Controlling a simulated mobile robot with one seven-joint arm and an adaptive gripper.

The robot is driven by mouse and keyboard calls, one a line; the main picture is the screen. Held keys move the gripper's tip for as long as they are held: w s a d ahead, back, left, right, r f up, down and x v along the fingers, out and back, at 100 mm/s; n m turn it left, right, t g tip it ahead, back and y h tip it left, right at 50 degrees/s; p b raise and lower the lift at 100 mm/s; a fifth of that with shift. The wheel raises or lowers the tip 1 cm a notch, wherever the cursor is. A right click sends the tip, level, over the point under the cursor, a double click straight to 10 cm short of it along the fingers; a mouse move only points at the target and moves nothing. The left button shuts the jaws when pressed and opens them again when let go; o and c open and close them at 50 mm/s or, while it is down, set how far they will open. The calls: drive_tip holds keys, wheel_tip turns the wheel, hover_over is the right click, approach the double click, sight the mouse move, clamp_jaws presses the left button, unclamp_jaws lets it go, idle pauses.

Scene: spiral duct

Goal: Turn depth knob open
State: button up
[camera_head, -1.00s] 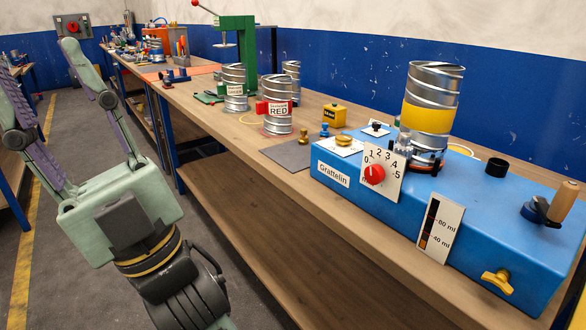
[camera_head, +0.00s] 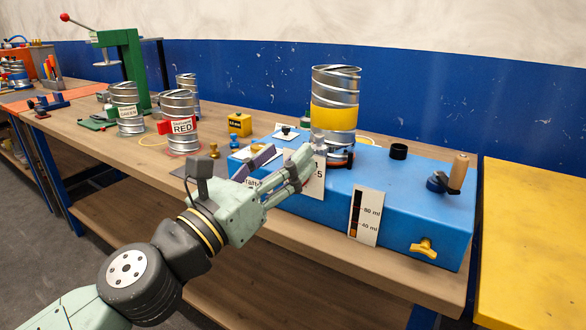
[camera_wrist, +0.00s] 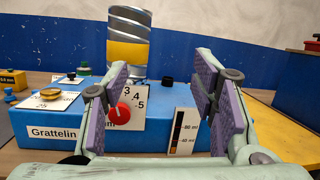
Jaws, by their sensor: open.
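The red knob (camera_wrist: 120,114) sits on a white numbered dial plate (camera_wrist: 133,100) on the front of the blue machine (camera_head: 400,200). In the wrist view the knob shows just right of my left finger, which covers the low numbers of the dial. In the head view my gripper (camera_head: 283,162) hides the knob and most of the plate. My gripper is open and empty, its fingers pointing toward the machine front; it also shows in the wrist view (camera_wrist: 162,78). I cannot tell any contact with the knob.
A spiral duct (camera_head: 336,100) with a yellow band stands upright on the machine. A millilitre scale (camera_head: 366,215), a yellow knob (camera_head: 424,248) and a wooden-handled crank (camera_head: 454,176) are to the right. A yellow table (camera_head: 530,240) is at right.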

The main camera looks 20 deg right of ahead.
drive_tip(key=w+a+f+y, duration=0.2)
drive_tip(key=w+f+y, duration=0.1)
drive_tip(key=f, duration=0.7)
drive_tip(key=p+x, duration=0.3)
drive_tip(key=x, duration=0.7)
drive_tip(key=shift+w+f+n+p, duration=0.15)
drive_tip(key=shift+w+n+p, duration=0.15)
drive_tip(key=shift+w, duration=0.25)
drive_tip(key=c, duration=1.2)
drive_tip(key=shift+o, duration=0.2)
